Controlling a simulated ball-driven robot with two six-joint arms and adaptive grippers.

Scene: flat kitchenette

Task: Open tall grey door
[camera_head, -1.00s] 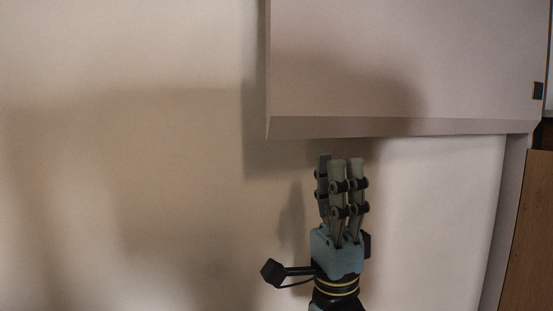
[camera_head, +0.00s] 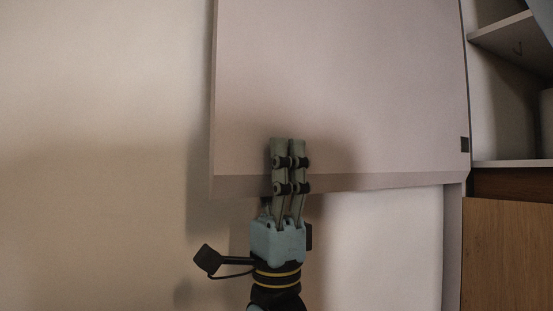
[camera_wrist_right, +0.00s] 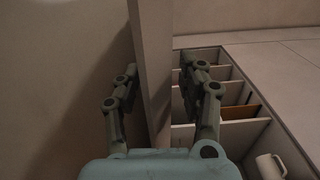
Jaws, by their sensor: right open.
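The tall grey door (camera_head: 350,90) is a large flat panel in the upper part of the head view. It stands open, and in the wrist view its edge (camera_wrist_right: 153,80) runs upright between my two finger sides. My right gripper (camera_head: 287,145) points up at the door's lower edge in the head view, its fingers overlapping the panel. In the wrist view the right gripper's fingers (camera_wrist_right: 160,85) are apart, one on each side of the door. Whether they touch it I cannot tell. My left gripper is not in view.
A small dark block (camera_head: 464,144) sits at the door's right edge. The cabinet's shelves (camera_wrist_right: 225,132) show right of the door in the wrist view, with a white mug (camera_wrist_right: 269,166) inside. A wooden panel (camera_head: 507,255) stands at lower right. Plain wall (camera_head: 90,110) fills the left.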

